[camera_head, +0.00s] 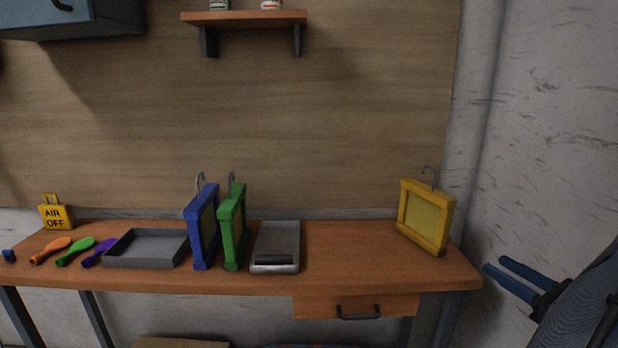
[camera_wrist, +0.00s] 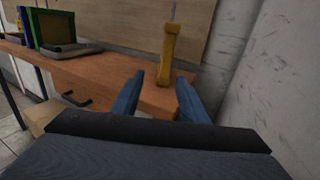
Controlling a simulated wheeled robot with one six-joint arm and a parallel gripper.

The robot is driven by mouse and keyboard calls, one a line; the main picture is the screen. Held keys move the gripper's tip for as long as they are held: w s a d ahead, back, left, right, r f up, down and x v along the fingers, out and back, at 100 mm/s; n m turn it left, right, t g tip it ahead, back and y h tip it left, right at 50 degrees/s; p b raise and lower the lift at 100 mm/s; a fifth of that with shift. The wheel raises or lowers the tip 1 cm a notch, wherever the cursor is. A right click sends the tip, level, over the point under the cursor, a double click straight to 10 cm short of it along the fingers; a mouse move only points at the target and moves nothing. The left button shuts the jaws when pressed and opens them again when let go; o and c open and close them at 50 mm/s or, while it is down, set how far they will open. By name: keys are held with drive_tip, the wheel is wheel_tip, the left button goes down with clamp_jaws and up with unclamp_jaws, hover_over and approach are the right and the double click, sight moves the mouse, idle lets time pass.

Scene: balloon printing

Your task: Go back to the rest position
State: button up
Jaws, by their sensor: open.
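My gripper (camera_head: 517,279) is open and empty at the right of the head view, beyond the right end of the workbench (camera_head: 345,250). In the wrist view my gripper (camera_wrist: 158,101) shows two blue fingers spread apart. Between them, farther off, the yellow frame (camera_wrist: 168,55) stands upright on the bench, seen edge-on. In the head view the yellow frame (camera_head: 425,216) stands near the bench's right end with a hook on top. My gripper is apart from it.
A drawer (camera_head: 390,304) is below. Bench space left of the yellow frame is clear.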

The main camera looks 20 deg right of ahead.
drive_tip(key=w+a+f+n+g+y, duration=0.1)
drive_tip(key=w+a+n+g+y, duration=0.3)
drive_tip(key=a, duration=0.7)
drive_tip(key=w+a+f+n+g+y, duration=0.1)
drive_tip(key=w+a+n+g+y, duration=0.35)
drive_tip(key=a, duration=0.65)
drive_tip(key=s+a+f+n+g+h, duration=0.2)
drive_tip(key=s+a+n+g+h, duration=0.15)
drive_tip(key=a+n+g, duration=0.35)
drive_tip(key=s+a+f+n+g+h, duration=0.2)
drive_tip(key=s+a+n+g, duration=0.25)
drive_tip(key=a+n, duration=0.45)
drive_tip(key=a+n+t+h, duration=0.1)
drive_tip(key=n, duration=0.2)
drive_tip(key=w+a+r+n+h, duration=0.1)
drive_tip(key=n+h, duration=0.1)
drive_tip(key=n, duration=0.2)
drive_tip(key=w+a+r+n+t+h, duration=0.1)
drive_tip(key=n, duration=0.2)
drive_tip(key=shift+w+r+n+t+h, duration=0.2)
drive_tip(key=shift+n+t+h, duration=0.1)
drive_tip(key=shift+h, duration=0.1)
